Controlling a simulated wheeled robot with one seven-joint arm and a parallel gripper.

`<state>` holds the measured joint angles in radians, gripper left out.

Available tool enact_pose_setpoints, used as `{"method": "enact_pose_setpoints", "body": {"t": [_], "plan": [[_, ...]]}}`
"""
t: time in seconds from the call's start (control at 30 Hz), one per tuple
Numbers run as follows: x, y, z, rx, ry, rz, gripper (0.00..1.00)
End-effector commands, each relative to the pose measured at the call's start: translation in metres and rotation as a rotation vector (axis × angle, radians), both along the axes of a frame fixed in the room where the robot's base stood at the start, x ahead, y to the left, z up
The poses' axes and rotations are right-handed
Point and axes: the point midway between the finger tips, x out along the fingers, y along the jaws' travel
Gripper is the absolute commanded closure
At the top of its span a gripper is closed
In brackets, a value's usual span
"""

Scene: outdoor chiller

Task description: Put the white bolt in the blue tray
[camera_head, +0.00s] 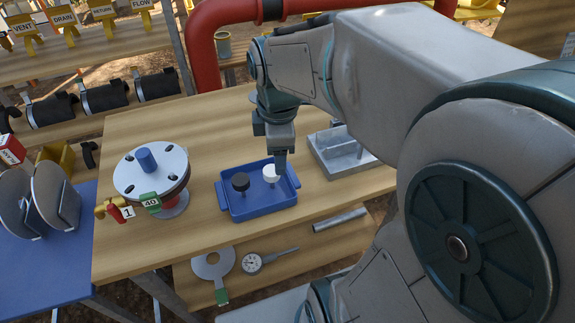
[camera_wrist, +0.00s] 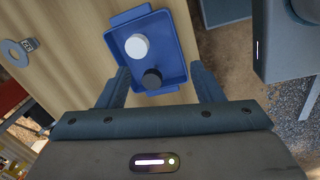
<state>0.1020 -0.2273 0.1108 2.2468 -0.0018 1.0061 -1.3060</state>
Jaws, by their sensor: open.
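The white bolt (camera_head: 270,173) stands in the right half of the blue tray (camera_head: 262,213), head up. A black bolt (camera_head: 240,182) stands beside it in the left half of the tray. In the wrist view the white bolt (camera_wrist: 137,46) and the black bolt (camera_wrist: 152,78) both lie inside the walls of the blue tray (camera_wrist: 175,48). My gripper (camera_head: 280,165) is over the tray's back right part, close to the white bolt. In the wrist view my gripper's fingers (camera_wrist: 160,80) are spread apart with nothing held between them. Contact with the bolt cannot be told.
A flanged fitting (camera_head: 150,172) with a blue plug and a 40 tag stands left of the tray. A grey metal block (camera_head: 342,155) is right of it. A dial gauge (camera_head: 255,263) and a pipe (camera_head: 340,219) lie on the lower shelf. The tabletop behind the tray is clear.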

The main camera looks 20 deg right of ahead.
Motion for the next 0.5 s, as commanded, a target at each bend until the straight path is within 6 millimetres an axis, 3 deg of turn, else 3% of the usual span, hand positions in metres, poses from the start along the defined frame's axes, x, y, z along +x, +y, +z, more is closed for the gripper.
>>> {"method": "enact_pose_setpoints", "body": {"t": [0.3,0.5], "plan": [[-0.045,-0.001,-0.003,0.120,-0.095,-0.716,0.40],[-0.067,-0.001,-0.009,0.213,-0.130,-1.090,0.40]]}}
